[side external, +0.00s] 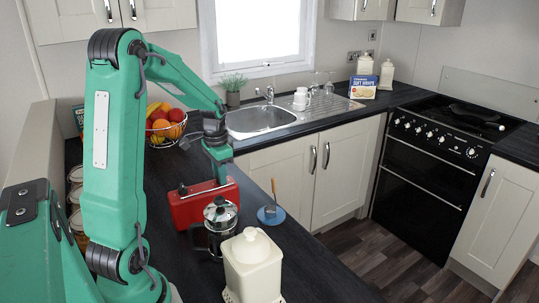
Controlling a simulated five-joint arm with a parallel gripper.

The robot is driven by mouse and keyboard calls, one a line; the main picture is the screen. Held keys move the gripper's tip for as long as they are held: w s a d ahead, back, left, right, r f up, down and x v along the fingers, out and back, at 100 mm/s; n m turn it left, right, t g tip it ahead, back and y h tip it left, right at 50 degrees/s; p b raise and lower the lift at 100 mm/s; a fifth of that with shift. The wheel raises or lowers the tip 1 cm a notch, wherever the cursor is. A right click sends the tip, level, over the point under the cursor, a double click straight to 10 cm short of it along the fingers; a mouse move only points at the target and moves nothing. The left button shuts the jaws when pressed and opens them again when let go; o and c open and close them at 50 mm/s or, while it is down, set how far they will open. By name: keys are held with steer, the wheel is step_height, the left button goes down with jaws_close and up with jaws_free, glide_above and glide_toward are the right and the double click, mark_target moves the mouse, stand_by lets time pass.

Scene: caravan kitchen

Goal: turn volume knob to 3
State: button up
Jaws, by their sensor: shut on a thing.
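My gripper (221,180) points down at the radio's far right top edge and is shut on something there. That is where the volume knob would be, but the knob and its setting are hidden or too small to make out. The front of the radio is partly covered by a french press.
The french press (220,215) and a cream canister (252,265) stand close in front of the radio. A blue spoon rest (271,216) lies to the right. A fruit basket (166,130) and the sink (260,120) are behind. The worktop at front right is clear.

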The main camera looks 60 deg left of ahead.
steer(key=shift+m, duration=1.3)
steer(key=o, duration=1)
steer(key=shift+s+d+r, duration=0.1)
steer(key=shift+r, duration=1.85)
steer(key=shift+s+d+r, duration=0.1)
steer(key=shift+r, duration=1.85)
